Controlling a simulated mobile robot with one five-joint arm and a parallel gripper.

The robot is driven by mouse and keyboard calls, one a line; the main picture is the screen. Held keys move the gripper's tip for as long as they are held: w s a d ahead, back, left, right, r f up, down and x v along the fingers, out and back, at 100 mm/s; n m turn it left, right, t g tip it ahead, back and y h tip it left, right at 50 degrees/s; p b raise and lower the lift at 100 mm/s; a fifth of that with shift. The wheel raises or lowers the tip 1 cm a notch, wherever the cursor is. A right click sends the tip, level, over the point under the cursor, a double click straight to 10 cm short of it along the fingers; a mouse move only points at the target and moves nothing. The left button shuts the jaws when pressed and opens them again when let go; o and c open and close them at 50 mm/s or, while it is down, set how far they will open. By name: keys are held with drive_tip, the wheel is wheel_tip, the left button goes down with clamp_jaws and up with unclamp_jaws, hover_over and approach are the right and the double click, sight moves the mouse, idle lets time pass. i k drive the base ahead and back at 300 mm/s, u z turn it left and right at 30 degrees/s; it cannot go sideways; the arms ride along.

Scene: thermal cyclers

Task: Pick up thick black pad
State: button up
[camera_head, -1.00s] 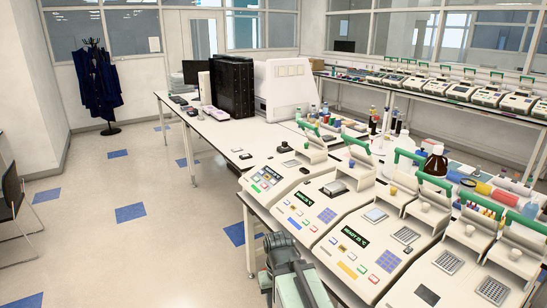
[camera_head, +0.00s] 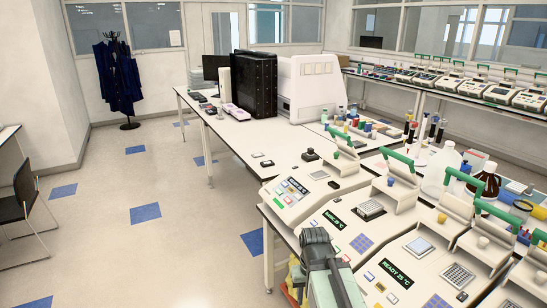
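Several small dark items lie near the front end of the white bench, and I cannot tell for sure which is the thick black pad. My arm rises from the bottom centre, in front of the cyclers and apart from these items. My gripper's fingertips do not show.
Thermal cyclers (camera_head: 330,215) with green handles fill the right foreground. Bottles (camera_head: 447,165) and tubes stand behind them. A black tower (camera_head: 253,82) and a white machine (camera_head: 303,90) stand further back. A chair (camera_head: 25,195) is at left. The floor (camera_head: 110,250) between is clear.

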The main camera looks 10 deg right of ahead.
sight(265, 163)
drive_tip(key=i, duration=1.05)
drive_tip(key=u, duration=0.1)
